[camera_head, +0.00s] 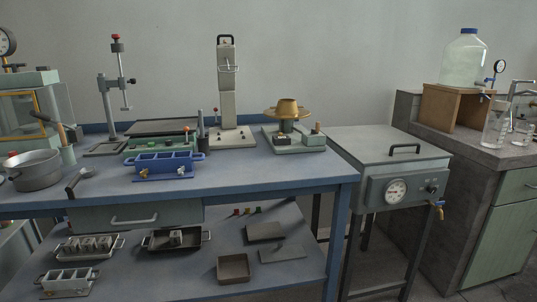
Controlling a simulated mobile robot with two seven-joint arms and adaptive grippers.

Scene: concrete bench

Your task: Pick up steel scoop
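A small steel scoop-like tool (76,182) lies near the front edge of the blue bench top, just right of a round metal pot (35,171). It appears to have a grey metal part and a dark end. It is small in the view, so its exact shape is hard to tell. Neither of my grippers shows in the head view, and nothing is seen holding the tool.
A blue mould (163,165) stands right of the tool on the bench (250,177). Stands and a brass-topped device (288,111) are behind. A grey gauge cabinet (390,170) stands right. The bench's front right is clear.

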